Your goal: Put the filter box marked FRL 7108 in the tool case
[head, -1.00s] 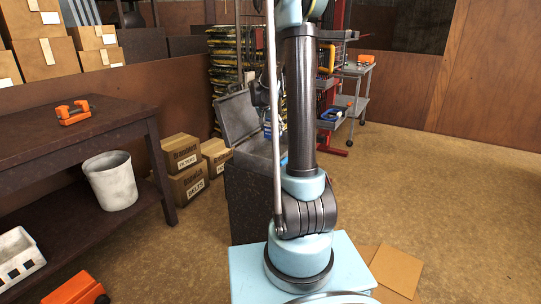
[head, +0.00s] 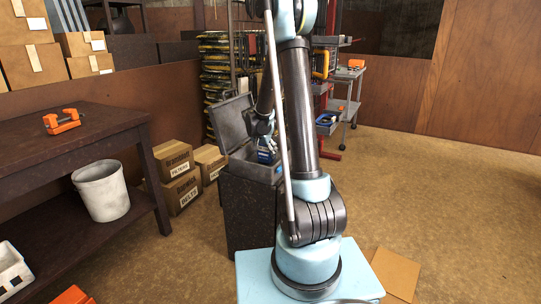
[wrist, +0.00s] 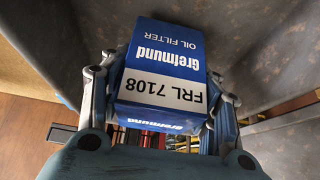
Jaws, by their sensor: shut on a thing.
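The blue and white filter box (wrist: 160,72) marked FRL 7108 fills the middle of the wrist view, its print upside down. My gripper (wrist: 165,108) is shut on it, one finger along each side. In the head view the box (head: 266,156) shows small and blue under my gripper (head: 265,145). The grey tool case (head: 231,122) stands with its lid up at the left. The box is in front of the lid, over or within the case opening; I cannot tell whether it touches the case floor. My arm hides the case's right part.
The case rests on a dark speckled stand (head: 245,212). Cardboard boxes (head: 182,188) are stacked to its left. A dark workbench (head: 90,135) with an orange clamp (head: 62,122) and a white bucket (head: 101,190) stands further left. The floor at the right is open.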

